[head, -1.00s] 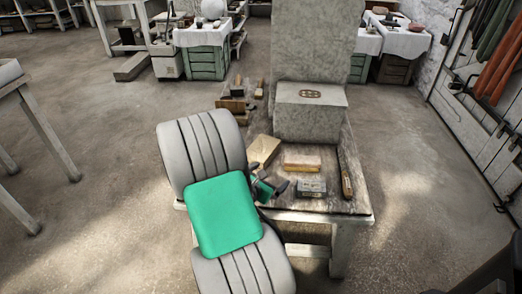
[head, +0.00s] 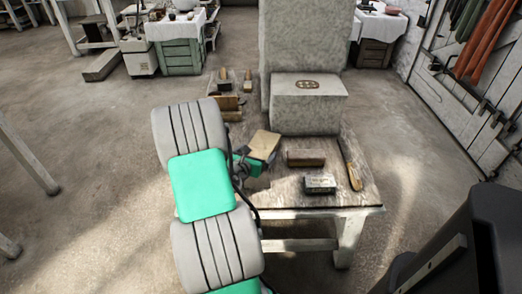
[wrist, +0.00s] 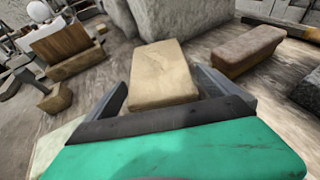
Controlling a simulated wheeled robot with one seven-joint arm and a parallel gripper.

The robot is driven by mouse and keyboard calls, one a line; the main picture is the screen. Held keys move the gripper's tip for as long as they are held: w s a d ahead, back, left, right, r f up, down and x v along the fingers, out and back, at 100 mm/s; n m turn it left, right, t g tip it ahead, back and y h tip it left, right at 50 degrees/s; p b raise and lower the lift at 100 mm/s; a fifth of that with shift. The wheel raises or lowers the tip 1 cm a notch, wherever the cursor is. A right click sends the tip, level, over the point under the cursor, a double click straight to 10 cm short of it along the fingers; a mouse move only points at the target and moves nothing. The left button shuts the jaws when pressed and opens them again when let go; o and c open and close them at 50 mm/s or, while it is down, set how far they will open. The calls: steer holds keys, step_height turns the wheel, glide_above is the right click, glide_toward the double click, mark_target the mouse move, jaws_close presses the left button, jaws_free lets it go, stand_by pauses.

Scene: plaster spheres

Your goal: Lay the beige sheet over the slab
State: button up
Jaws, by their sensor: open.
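The beige piece (head: 264,144), flat-topped and block-like, lies on the wooden table left of a brown block. In the wrist view the beige piece (wrist: 162,70) extends ahead between my fingers. My gripper (head: 252,160) is open at its near end, one finger on each side; I cannot tell whether they touch it. A grey stone block (head: 308,110) stands behind, against a tall grey stone slab (head: 305,45). Which stone is the task's slab is not clear.
The brown block (head: 306,158), a small dark box (head: 320,184) and a wooden-handled tool (head: 351,168) lie on the table (head: 300,201) at right.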

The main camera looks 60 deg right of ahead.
mark_target(259, 148)
steer(key=b+x, duration=0.1)
steer(key=x, duration=0.3)
steer(key=shift+w+d, duration=0.15)
steer(key=shift+d, duration=0.2)
steer(key=shift+r, duration=0.2)
steer(key=c, duration=1.6)
